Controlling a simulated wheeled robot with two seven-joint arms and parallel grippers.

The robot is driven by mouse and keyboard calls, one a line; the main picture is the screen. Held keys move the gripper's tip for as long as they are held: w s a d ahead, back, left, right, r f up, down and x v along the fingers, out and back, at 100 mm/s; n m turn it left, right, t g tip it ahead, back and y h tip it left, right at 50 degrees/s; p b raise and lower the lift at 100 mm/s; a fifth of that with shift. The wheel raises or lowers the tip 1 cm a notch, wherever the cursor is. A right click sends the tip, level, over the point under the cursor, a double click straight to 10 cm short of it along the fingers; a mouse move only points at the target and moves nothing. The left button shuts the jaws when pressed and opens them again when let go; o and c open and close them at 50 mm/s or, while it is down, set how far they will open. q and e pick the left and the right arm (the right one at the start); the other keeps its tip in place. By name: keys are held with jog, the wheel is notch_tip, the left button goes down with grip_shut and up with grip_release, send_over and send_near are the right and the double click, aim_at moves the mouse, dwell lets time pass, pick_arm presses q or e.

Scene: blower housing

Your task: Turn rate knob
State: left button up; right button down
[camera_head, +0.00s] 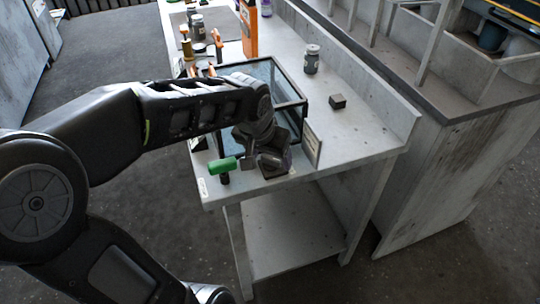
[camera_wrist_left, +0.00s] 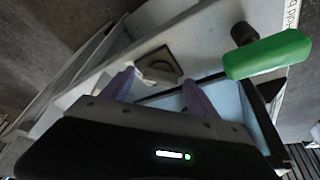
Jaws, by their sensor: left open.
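My left gripper (camera_head: 262,160) is over the near end of the glass-walled box (camera_head: 292,88) on the bench. In the left wrist view, the gripper (camera_wrist_left: 157,79) has its two purple-grey fingers apart with nothing between their tips. My gripper hides this spot in the head view. A green handle (camera_head: 223,165) on a dark stem is beside the gripper; it also shows in the wrist view (camera_wrist_left: 268,55).
The bench (camera_head: 375,130) has a small dark block (camera_head: 338,101), a grey jar (camera_head: 312,59) and an orange box (camera_head: 248,28) on it. A small upright card (camera_head: 312,146) stands right of my gripper. The bench's right part is mostly clear.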

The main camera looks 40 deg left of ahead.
pick_arm(q)
jog(key=c, duration=1.4)
